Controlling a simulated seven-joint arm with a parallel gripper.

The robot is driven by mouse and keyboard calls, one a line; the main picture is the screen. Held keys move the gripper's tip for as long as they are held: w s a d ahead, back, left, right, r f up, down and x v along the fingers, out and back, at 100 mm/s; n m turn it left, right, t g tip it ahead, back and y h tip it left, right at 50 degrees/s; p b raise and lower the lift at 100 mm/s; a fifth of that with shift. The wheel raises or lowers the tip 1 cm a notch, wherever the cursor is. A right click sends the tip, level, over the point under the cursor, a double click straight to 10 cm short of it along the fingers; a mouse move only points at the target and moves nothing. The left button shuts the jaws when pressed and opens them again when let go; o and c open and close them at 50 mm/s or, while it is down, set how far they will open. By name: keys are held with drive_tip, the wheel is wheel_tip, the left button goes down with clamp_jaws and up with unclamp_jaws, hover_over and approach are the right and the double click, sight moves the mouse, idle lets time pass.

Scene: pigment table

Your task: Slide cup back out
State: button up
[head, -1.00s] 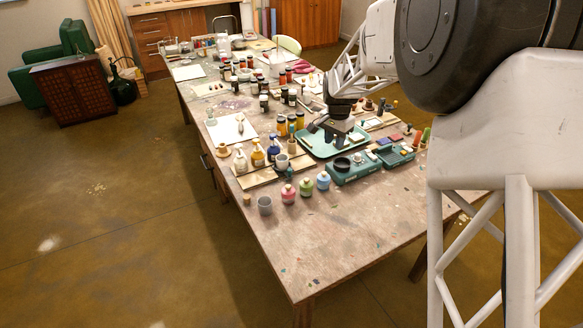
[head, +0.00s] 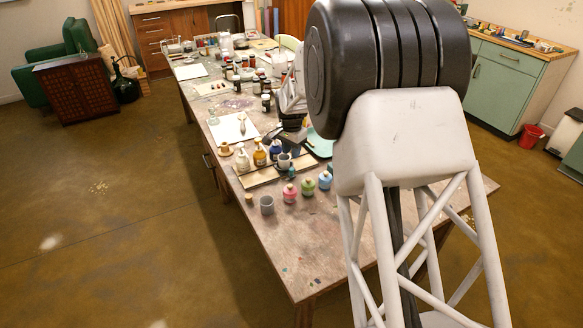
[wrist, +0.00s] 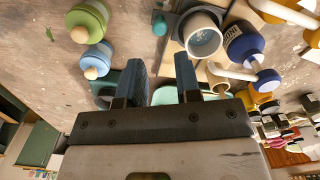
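A grey cup (head: 284,161) stands on the wooden board beside the blue bottle; it also shows at the top of the wrist view (wrist: 202,36), its mouth toward the camera. A second grey cup (head: 267,205) stands on the bare table nearer the front; I cannot tell which cup the task means. My gripper (wrist: 159,68) is open and empty, its two dark fingers apart. The first cup is just beyond the right finger, not between the fingers. In the head view my gripper is low behind the board, partly hidden by my arm.
The wooden board (head: 247,178) also carries yellow and blue bottles (head: 275,151). Pink, green and blue round jars (head: 308,187) stand in front of it. The teal tray (head: 318,144) is mostly hidden by my arm. The near left table is clear.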

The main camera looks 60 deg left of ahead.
sight(292, 169)
drive_tip(key=shift+f, duration=3.85)
clamp_jaws()
